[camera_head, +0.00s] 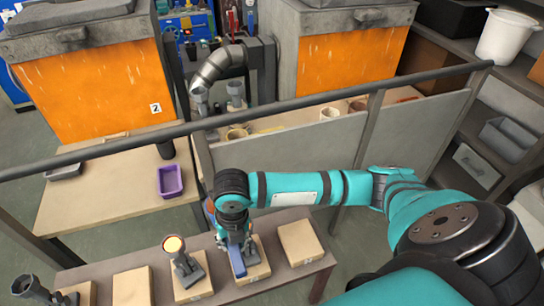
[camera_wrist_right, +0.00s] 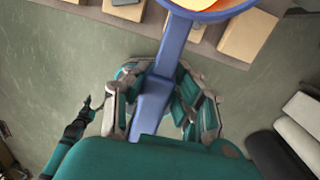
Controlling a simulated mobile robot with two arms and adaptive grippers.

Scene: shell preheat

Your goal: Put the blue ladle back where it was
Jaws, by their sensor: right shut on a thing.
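The blue ladle (camera_wrist_right: 152,105) is in my right gripper (camera_wrist_right: 158,110), its handle running between the fingers. Its bowl (camera_wrist_right: 208,5), at the top edge of the right wrist view, holds something orange-yellow. In the head view my right gripper (camera_head: 235,240) is over the low brown table, and the blue handle (camera_head: 237,261) shows just below it. A wooden block (camera_head: 258,273) lies under the handle, partly hidden by the gripper; I cannot tell whether they touch. A dark teal shape (camera_wrist_right: 72,132) at the left of the wrist view may be my left gripper; its jaws are unclear.
A grey ladle-like piece with a glowing top (camera_head: 180,262) stands on a block to the left. Blocks to the right (camera_head: 300,243) and far left (camera_head: 132,287) are bare. A dark rail (camera_head: 270,110) and grey panels (camera_head: 290,142) run behind; a purple tray (camera_head: 170,181) is beyond.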

